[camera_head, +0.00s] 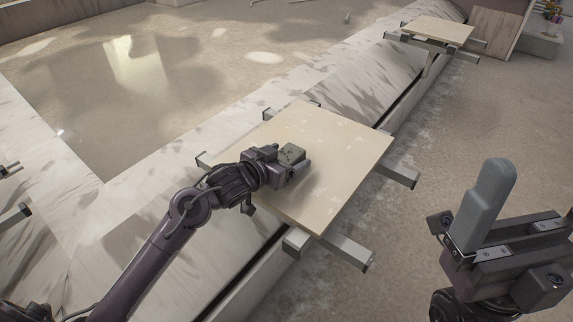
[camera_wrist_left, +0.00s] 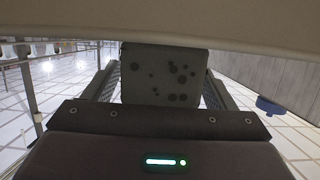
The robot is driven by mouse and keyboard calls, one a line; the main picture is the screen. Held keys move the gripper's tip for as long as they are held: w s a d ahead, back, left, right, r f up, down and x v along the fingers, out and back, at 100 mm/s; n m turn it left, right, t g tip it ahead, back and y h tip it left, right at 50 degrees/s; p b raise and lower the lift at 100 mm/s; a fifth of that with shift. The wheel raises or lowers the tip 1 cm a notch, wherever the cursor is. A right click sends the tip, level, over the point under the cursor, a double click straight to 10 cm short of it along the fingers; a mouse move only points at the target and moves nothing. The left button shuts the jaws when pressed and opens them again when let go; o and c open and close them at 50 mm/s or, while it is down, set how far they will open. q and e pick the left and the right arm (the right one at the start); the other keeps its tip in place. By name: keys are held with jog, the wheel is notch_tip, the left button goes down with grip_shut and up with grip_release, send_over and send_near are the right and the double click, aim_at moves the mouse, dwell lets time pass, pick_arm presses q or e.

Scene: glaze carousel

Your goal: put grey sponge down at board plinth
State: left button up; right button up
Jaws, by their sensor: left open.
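The grey sponge (camera_head: 291,153) is at the cream board (camera_head: 335,150), between the fingers of my left gripper (camera_head: 296,163). In the left wrist view the sponge (camera_wrist_left: 163,75) is a grey block with dark round pores, and the open fingers (camera_wrist_left: 162,88) stand on either side of it. I cannot tell whether the fingers still touch it. The sponge's underside is hidden, so its contact with the board is not clear. My right gripper (camera_head: 505,235) is at the lower right, off the board, with one grey finger pointing up; its other finger is not clear.
The board lies on metal bars (camera_head: 398,175) that stick out past its edges. A second board (camera_head: 437,30) on similar bars stands at the back right. A shallow pool (camera_head: 110,90) lies at the left behind a pale, sloped edge. Much of the board is bare.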

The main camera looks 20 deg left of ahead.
pick_arm(q)
jog(key=shift+w, duration=0.1)
jog(key=c, duration=1.1)
jog(key=shift+r, duration=0.1)
jog(key=shift+c, duration=0.2)
